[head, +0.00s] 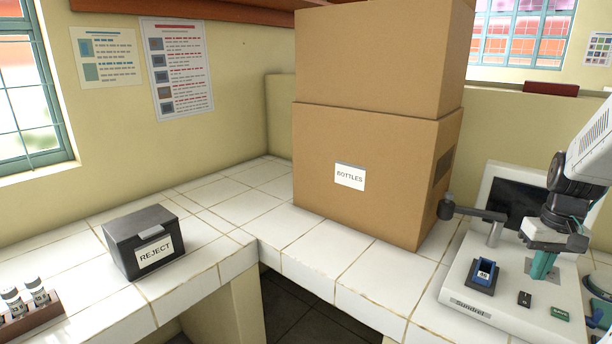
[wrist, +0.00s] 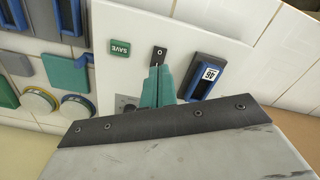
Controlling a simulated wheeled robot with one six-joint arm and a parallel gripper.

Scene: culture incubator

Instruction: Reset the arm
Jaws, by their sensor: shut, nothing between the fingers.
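My gripper (head: 543,266) is at the right of the head view, pointing down, with its teal fingers together and nothing between them. It hangs over the white base plate of an instrument (head: 462,309). In the wrist view the closed fingertips (wrist: 158,72) point at the plate, close to a small black button (wrist: 158,56). I cannot tell whether they touch it. A dark holder with a blue insert and a white label (wrist: 208,72) is just right of the fingers there. A green SAVE button (wrist: 120,47) is to their left.
A dark REJECT box (head: 146,243) and a rack of vials (head: 32,312) stand on the left tiled counter. Large BOTTLES cartons (head: 375,170) are stacked in the middle. A dark screen (head: 515,200) stands behind my gripper. Tiles between the box and cartons are clear.

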